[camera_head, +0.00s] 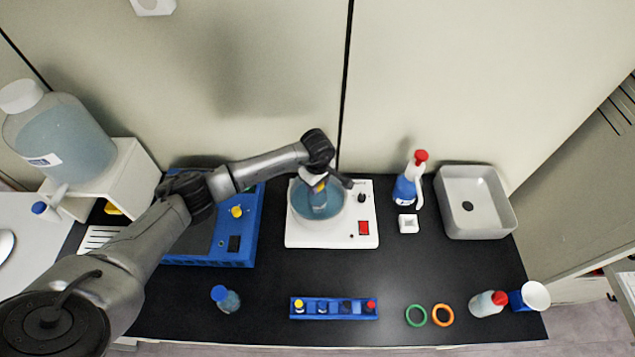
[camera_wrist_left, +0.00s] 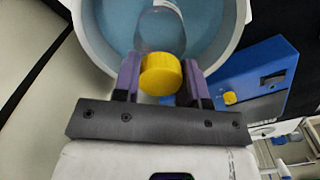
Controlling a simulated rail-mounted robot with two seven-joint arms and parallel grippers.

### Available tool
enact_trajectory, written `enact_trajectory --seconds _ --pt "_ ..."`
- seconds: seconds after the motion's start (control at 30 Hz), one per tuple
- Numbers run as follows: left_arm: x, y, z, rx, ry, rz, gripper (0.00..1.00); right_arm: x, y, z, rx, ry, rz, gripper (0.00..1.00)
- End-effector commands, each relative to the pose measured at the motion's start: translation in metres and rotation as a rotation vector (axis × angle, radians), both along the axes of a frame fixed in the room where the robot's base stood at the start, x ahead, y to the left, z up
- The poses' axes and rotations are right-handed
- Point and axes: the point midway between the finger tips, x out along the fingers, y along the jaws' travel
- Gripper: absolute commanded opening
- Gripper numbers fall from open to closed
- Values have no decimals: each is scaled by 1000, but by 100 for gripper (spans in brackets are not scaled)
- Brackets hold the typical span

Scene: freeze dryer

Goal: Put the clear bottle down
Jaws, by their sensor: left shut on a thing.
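The clear bottle with a yellow cap (camera_wrist_left: 160,28) is in my left gripper (camera_wrist_left: 160,80), whose two fingers are shut on the cap. The bottle's round body points away from the wrist into the blue water of the white bath (camera_wrist_left: 228,45). In the head view, the left gripper (camera_head: 318,178) is over the round basin of the bath (camera_head: 300,232), and the bottle (camera_head: 319,204) shows against the blue water below it. I cannot tell whether the bottle touches the basin floor. My right gripper is not in view.
A blue device (camera_head: 247,228) stands left of the bath. A spray bottle (camera_head: 407,185) and a grey sink (camera_head: 490,215) are to the right. A blue rack (camera_head: 335,315), a small blue-capped bottle (camera_head: 230,302) and two rings (camera_head: 443,315) lie along the front. Black bench between is clear.

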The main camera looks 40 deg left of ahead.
Motion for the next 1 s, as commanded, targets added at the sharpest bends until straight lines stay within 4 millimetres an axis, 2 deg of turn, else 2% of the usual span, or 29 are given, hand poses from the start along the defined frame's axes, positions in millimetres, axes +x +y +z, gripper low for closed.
enact_trajectory --seconds 0.3,0.33,0.57,0.83,1.0 --pt "0 0 -3 0 -1 -1 0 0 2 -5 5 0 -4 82" --pt "0 0 -2 0 -1 -1 42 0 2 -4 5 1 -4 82" --pt "0 0 -2 0 -1 -1 64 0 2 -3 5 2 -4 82" --pt "0 0 0 -1 -1 -1 64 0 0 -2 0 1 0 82" --pt "1 0 14 -1 -4 -3 64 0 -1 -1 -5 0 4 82"
